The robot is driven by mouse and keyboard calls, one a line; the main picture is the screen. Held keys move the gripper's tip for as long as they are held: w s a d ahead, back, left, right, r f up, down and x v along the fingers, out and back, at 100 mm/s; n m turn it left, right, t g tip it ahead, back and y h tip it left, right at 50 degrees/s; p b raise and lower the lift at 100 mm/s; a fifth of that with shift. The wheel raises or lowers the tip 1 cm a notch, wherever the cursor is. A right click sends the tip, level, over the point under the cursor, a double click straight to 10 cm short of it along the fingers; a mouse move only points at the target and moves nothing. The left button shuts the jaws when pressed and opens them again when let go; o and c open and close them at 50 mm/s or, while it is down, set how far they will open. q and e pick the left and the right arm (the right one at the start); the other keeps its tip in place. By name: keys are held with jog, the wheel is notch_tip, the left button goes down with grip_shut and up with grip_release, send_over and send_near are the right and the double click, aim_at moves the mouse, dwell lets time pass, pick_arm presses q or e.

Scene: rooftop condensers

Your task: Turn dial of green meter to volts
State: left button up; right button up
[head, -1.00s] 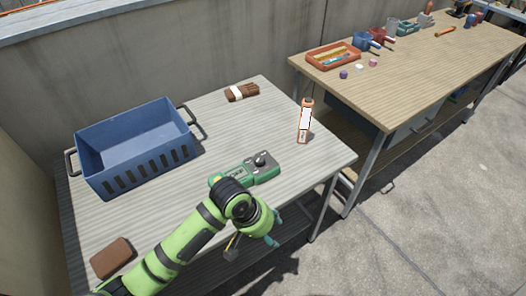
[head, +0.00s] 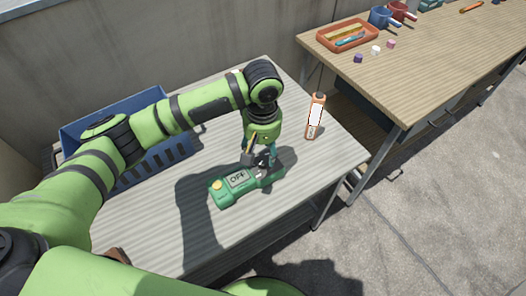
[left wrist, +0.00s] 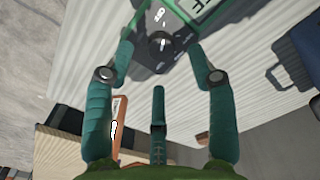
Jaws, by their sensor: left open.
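The green meter (head: 221,194) lies on the grey slatted table, its screen (head: 237,179) appearing to read OFF. Its dial end is partly hidden by my left gripper (head: 261,157) in the head view. In the left wrist view the meter (left wrist: 183,42) is at the top, cut off by the frame. Its dark round dial (left wrist: 160,42) has a light pointer mark and a white OFF label above. My left gripper (left wrist: 161,54) is open and points down, with fingertips on either side of the dial. I cannot tell whether they touch it. My right gripper is out of view.
A blue crate (head: 180,152) is at the left behind my arm. A brown item (head: 117,255) lies at the front left, mostly hidden. A second bench (head: 400,92) holds an orange tray (head: 322,40).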

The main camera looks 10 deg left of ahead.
aim_at(262, 160)
pick_arm(q)
jog(key=f, duration=0.4)
jog(key=shift+w+a, duration=0.1)
jog(key=shift+w, duration=0.2)
jog(key=shift+s+f, duration=0.1)
jog(key=shift+f, duration=0.1)
jog(key=c, duration=1.1)
grip_shut()
